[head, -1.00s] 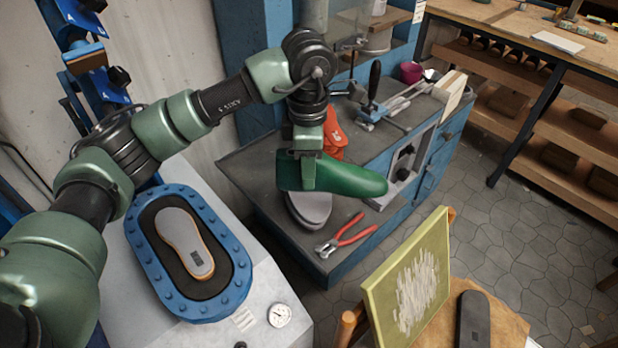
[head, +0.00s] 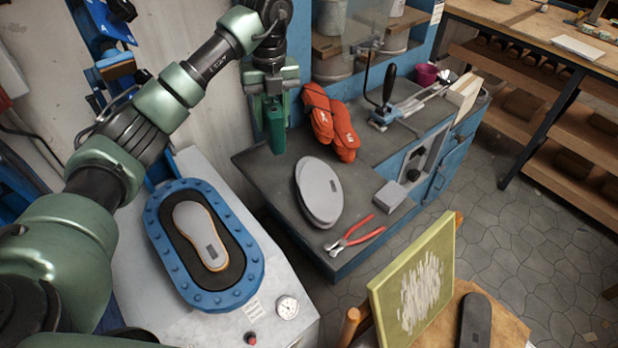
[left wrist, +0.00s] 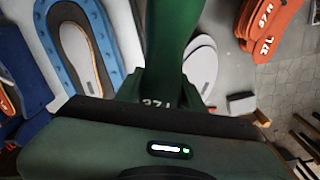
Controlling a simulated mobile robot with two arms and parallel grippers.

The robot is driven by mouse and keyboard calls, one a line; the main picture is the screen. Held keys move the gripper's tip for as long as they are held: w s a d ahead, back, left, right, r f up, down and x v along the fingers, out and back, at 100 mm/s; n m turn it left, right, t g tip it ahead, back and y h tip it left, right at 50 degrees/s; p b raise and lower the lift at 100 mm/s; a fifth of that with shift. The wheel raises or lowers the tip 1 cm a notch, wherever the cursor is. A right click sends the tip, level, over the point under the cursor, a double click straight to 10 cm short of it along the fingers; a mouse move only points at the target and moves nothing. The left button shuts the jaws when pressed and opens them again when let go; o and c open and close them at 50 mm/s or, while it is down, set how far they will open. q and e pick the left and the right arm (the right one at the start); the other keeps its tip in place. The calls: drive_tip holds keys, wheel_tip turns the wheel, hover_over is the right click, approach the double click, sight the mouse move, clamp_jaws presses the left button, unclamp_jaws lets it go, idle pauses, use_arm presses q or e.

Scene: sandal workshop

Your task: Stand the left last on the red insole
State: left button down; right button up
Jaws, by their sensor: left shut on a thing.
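My left gripper (head: 273,95) is shut on a green last (head: 277,128) and holds it over the back left of the grey bench, with the last's long axis about vertical in the head view. In the left wrist view the last (left wrist: 172,40) runs up between the fingers; a partly hidden number shows at its near end. Two red sole-shaped pieces (head: 318,112), (head: 345,132) lie on the bench right of my gripper, marked 37R and 37L in the left wrist view (left wrist: 266,40). Whether the last touches the bench, I cannot tell. My right gripper is out of view.
Grey soles (head: 318,190) lie overlapped on the bench, with red-handled pliers (head: 355,235) and a grey block (head: 390,195) nearby. A lever tool (head: 388,90) stands behind. The blue-rimmed press (head: 160,240) holds a sole with a grey top (head: 196,225). Bare bench shows around the soles.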

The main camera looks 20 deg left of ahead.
use_arm(q)
wheel_tip(320, 180, down, 19)
drive_tip(key=shift+r+b, duration=0.2)
drive_tip(key=shift+b, duration=0.1)
drive_tip(key=shift+f, duration=0.45)
drive_tip(key=c, duration=1.1)
unclamp_jaws()
drive_tip(key=shift+f, duration=0.15)
drive_tip(key=shift+c, duration=0.2)
